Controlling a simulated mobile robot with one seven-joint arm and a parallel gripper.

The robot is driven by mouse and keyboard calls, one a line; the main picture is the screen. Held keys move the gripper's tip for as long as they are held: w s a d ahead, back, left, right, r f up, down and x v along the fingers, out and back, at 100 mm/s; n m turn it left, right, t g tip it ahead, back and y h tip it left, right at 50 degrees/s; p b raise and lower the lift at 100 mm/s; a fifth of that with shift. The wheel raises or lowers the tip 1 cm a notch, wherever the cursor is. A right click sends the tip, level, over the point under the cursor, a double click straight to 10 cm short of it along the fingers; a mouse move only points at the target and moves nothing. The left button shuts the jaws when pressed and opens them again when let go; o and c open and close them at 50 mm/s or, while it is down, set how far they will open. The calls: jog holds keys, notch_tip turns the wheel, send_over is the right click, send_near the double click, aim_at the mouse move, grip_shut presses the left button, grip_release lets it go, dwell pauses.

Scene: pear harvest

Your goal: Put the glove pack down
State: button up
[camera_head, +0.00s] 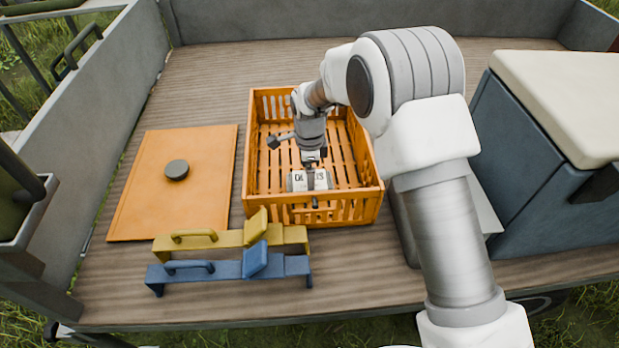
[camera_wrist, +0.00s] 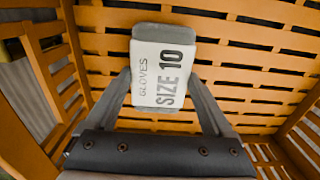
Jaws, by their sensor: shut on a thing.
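The glove pack (camera_wrist: 163,66) is a grey pack with a white label reading "GLOVES SIZE 10". My gripper (camera_wrist: 163,95) is shut on it, one finger on each side. In the head view the pack (camera_head: 299,181) is inside the orange slatted crate (camera_head: 312,215), near the crate's front wall, with my gripper (camera_head: 312,172) above it. The crate's slatted floor shows behind the pack in the wrist view. I cannot tell whether the pack touches the floor. No other thing shows in the crate.
An orange board (camera_head: 150,205) with a dark round knob (camera_head: 177,169) lies left of the crate. A yellow handled tool (camera_head: 225,238) and a blue one (camera_head: 215,271) lie in front. A blue box with a cream lid (camera_head: 560,100) stands at the right. The deck behind the crate is clear.

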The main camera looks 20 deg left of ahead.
jog(key=shift+f, duration=0.2)
jog(key=o, duration=1.1)
jog(key=shift+r, duration=0.15)
notch_tip(320, 180, up, 12)
jog(key=p, duration=0.3)
jog(key=shift+r, duration=0.1)
